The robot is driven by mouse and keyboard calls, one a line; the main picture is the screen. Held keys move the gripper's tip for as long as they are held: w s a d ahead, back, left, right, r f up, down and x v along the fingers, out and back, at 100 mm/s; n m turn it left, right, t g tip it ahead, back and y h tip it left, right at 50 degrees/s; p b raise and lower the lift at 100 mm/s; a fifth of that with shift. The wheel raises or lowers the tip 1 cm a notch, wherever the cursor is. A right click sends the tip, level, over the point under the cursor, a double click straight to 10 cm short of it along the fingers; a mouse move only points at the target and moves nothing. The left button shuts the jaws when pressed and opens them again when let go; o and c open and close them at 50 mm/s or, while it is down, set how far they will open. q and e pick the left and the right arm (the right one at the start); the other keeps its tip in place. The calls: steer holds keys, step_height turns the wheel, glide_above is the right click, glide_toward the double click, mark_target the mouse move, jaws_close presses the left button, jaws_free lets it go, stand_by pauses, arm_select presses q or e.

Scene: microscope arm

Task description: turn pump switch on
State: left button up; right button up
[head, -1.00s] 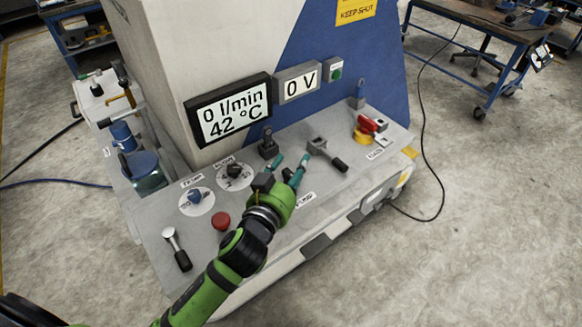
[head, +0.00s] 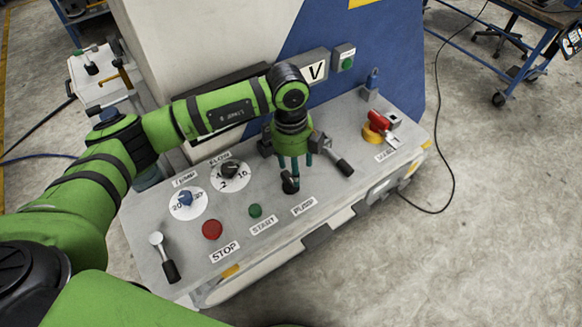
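The pump switch (head: 290,185) is a small black lever on the sloping grey panel (head: 330,185), just behind the PUMP label (head: 303,205). My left gripper (head: 296,170) points down right above and behind it, with its teal fingers apart and their tips close to the lever. I cannot tell whether they touch it. The fingers hide part of the switch, and its on or off position is not clear. My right gripper is not in view.
A green START button (head: 255,211), red STOP button (head: 212,229) and two dials sit left of the switch. A black-handled lever (head: 343,166) is close on the right. My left arm covers the flow display.

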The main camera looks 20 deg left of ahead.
mark_target(288, 180)
arm_select(q)
steer(key=shift+w+a+r+y, duration=0.1)
steer(key=shift+w+a+y, duration=0.1)
steer(key=shift+a, duration=0.3)
steer(key=shift+w+a+r+y, duration=0.1)
steer(key=shift+a+y, duration=0.1)
steer(key=shift+a, duration=0.25)
steer(key=shift+s+a+f, duration=0.1)
steer(key=shift+a+f, duration=0.05)
step_height(288, 180, down, 6)
steer(key=p, duration=0.2)
steer(key=shift+s+p, duration=0.1)
steer(key=shift+p, duration=0.3)
steer(key=shift+f, duration=0.25)
jaws_close()
